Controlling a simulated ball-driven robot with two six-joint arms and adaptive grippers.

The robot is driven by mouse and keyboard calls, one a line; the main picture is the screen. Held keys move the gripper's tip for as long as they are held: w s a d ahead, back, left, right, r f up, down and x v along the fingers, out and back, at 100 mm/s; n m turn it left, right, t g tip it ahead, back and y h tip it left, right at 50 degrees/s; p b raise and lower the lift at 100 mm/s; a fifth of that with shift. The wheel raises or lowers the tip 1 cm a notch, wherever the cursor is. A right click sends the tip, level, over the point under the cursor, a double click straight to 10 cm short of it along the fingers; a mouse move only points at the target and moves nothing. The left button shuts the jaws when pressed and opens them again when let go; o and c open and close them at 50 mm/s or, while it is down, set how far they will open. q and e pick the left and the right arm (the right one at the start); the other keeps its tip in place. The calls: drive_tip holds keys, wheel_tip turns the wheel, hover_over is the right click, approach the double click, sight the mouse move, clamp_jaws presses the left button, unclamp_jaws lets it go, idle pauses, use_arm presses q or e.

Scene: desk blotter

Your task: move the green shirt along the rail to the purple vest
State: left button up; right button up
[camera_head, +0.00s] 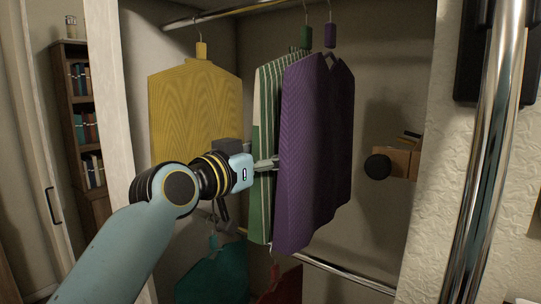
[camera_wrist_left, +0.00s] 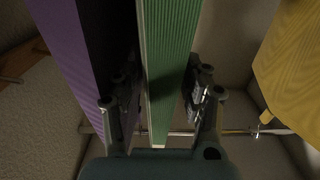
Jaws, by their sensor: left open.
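The green shirt (camera_head: 266,115), striped with white, hangs from the upper rail (camera_head: 235,11) directly left of the purple vest (camera_head: 312,150), which overlaps part of it in the head view. The left gripper (camera_head: 265,164) is at the shirt's front edge, about mid-height. In the left wrist view the green shirt (camera_wrist_left: 170,70) passes between the two open fingers (camera_wrist_left: 163,105), with a gap visible at the right finger. The left finger lies between the shirt and the purple vest (camera_wrist_left: 70,50). The right gripper is not in view.
A yellow garment (camera_head: 195,100) hangs to the left on the same rail, with free rail between it and the green shirt. Below, a lower rail (camera_head: 340,273) carries a teal garment (camera_head: 215,275) and a red one (camera_head: 282,288). A white closet post (camera_head: 103,75) stands at left.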

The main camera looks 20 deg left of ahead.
use_arm(q)
drive_tip(key=v, duration=1.1)
drive_tip(key=a+f+n+g+y+b, duration=0.3)
drive_tip(key=f+b, duration=0.5)
drive_tip(key=f, duration=2.1)
drive_tip(key=s+a+f+g+y+b, duration=0.1)
drive_tip(key=s+f+g, duration=0.15)
drive_tip(key=f, duration=0.65)
drive_tip(key=s+a+f+g+b, duration=0.15)
drive_tip(key=s+f, duration=0.25)
drive_tip(key=f, duration=0.5)
drive_tip(key=s+a+f+g+y+b, duration=0.1)
drive_tip(key=s+f+g+b, duration=0.15)
drive_tip(key=f, duration=0.55)
drive_tip(key=s+a+f+g+b, duration=0.2)
drive_tip(key=s+f+g, duration=0.2)
drive_tip(key=s+f, duration=1.55)
drive_tip(key=s+f+g+b, duration=0.1)
drive_tip(key=s+f+g, duration=0.2)
drive_tip(key=s+f, duration=0.4)
drive_tip(key=s, duration=0.9)
drive_tip(key=shift+s+f+y, duration=0.2)
drive_tip(key=shift+s+y, duration=0.2)
